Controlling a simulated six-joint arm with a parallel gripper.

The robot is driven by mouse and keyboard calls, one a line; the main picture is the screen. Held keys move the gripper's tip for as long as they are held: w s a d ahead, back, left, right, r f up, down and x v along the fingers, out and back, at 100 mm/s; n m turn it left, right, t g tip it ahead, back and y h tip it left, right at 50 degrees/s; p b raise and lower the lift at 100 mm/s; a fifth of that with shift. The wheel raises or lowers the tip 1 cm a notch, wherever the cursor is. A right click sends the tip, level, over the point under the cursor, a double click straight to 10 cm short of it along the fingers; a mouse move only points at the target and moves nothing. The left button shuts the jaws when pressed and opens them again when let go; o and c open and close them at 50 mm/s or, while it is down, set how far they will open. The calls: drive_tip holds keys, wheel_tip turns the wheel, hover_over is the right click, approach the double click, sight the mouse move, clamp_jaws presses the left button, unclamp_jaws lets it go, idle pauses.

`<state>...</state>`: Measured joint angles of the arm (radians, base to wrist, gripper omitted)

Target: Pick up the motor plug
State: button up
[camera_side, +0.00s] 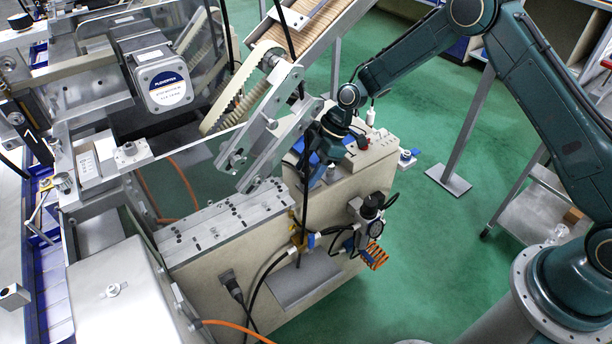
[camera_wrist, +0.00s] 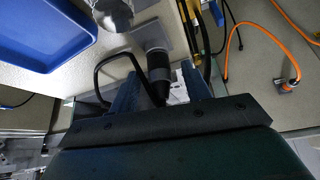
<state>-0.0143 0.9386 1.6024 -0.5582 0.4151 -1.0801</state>
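In the wrist view, a black plug (camera_wrist: 158,68) with a grey collar stands out from a grey plate on a beige surface. A black cable loops beside it. It looks like the motor plug. My gripper (camera_wrist: 160,88) has its two blue fingers apart, one on each side of the plug, with a gap visible; I see no contact. In the side view, my gripper (camera_side: 313,172) reaches down at the beige machine block, partly behind the silver conveyor bracket. The plug between the fingers is hidden in that view. Another black plug (camera_side: 229,282) sits low on the block's front face.
The conveyor bracket (camera_side: 268,130) stands close left of my gripper. A pressure regulator (camera_side: 369,217) hangs on the block. In the wrist view, a blue tray (camera_wrist: 42,32) is at upper left and an orange cable (camera_wrist: 291,50) at right.

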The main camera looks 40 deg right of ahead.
drive_tip(key=c, duration=0.9)
drive_tip(key=shift+c, duration=0.2)
drive_tip(key=shift+r, duration=0.1)
drive_tip(key=shift+r, duration=0.85)
drive_tip(key=shift+d+f, duration=0.2)
drive_tip(key=shift+s+d+f+t+y, duration=0.15)
drive_tip(key=shift+d+y, duration=0.2)
drive_tip(key=shift+y, duration=0.5)
drive_tip(key=shift+d+t+y, duration=0.15)
drive_tip(key=shift+d+y, duration=0.2)
drive_tip(key=shift+y, duration=0.5)
wheel_tip(320, 180, up, 6)
drive_tip(key=d+f, duration=0.1)
drive_tip(key=d, duration=0.1)
drive_tip(key=s+d+r+h, duration=0.1)
drive_tip(key=s+d, duration=0.1)
drive_tip(key=d, duration=0.8)
drive_tip(key=s+d+r+h, duration=0.2)
drive_tip(key=d, duration=0.8)
drive_tip(key=shift+s, duration=0.2)
